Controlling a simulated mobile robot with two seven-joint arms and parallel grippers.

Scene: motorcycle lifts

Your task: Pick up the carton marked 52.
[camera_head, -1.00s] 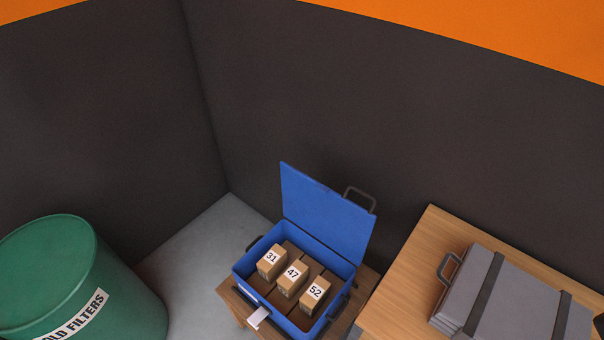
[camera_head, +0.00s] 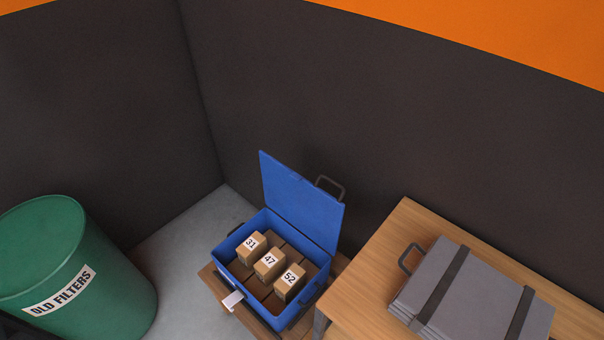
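The carton marked 52 (camera_head: 289,283) is a small brown box with a white label on top. It sits at the right end of a row inside an open blue box (camera_head: 238,270), beside the carton marked 47 (camera_head: 269,264) and the carton marked 31 (camera_head: 251,246). The blue box's lid (camera_head: 302,205) stands raised at the back. Neither of my grippers can be made out in view. A dark shape at the lower left edge is too cut off to identify.
The blue box stands on a small wooden table (camera_head: 215,283). A green drum (camera_head: 75,255) labelled OLD FILTERS is at left. A wooden bench (camera_head: 375,255) with a strapped grey case (camera_head: 470,290) is at right. Dark walls close off the corner. Grey floor (camera_head: 185,245) shows between drum and table.

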